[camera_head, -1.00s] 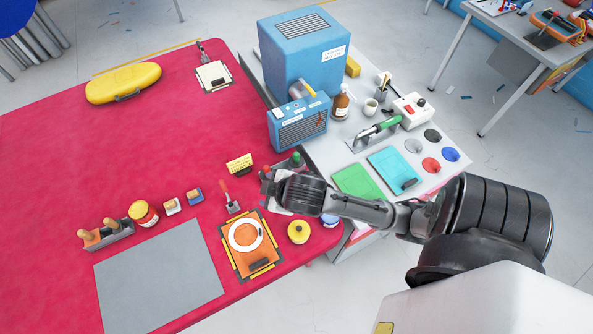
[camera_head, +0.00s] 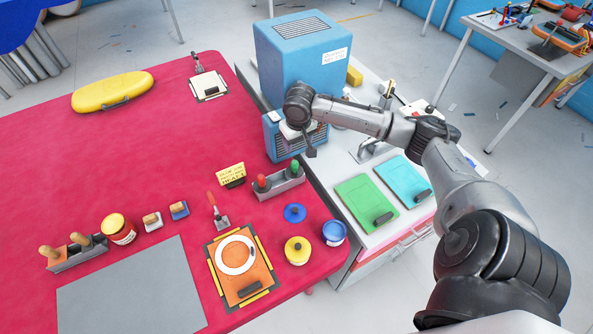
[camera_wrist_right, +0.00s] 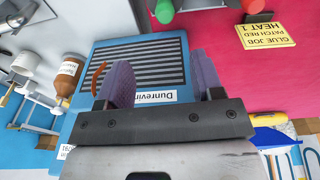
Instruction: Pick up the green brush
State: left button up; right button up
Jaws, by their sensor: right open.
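A grey holder (camera_head: 280,186) stands near the right edge of the red table, with a green upright handle (camera_head: 295,166) in its right part and a red one beside it. The green handle looks like the green brush; its lower part is hidden in the holder. The green end (camera_wrist_right: 165,12) also shows at the top edge of the right wrist view. My right gripper (camera_head: 308,142) is over the blue heater box (camera_head: 283,150), beyond the holder. Its purple fingers (camera_wrist_right: 160,72) are apart with nothing held between them. My left gripper is not in view.
A tall blue cabinet (camera_head: 300,70) stands behind the heater. A yellow sign (camera_head: 231,174), a blue lid (camera_head: 295,213), a yellow pot (camera_head: 297,250) and a blue pot (camera_head: 334,232) surround the holder. A brown bottle (camera_wrist_right: 68,75) is close to the heater. The red table's middle is clear.

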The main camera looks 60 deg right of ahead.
aim_at(295, 162)
jog(key=f, duration=0.2)
jog(key=f+m+b, duration=0.1)
jog(key=f, duration=0.2)
jog(key=f+m, duration=0.1)
jog(key=f, duration=0.2)
jog(key=shift+w+d+f, duration=0.15)
jog(key=shift+w+f, duration=0.1)
jog(key=shift+w, duration=0.15)
jog(key=shift+w+f+b, duration=0.2)
jog(key=shift+f+b, duration=0.45)
jog(key=shift+f, duration=2)
jog(key=c, duration=1)
jog(key=shift+r, duration=0.1)
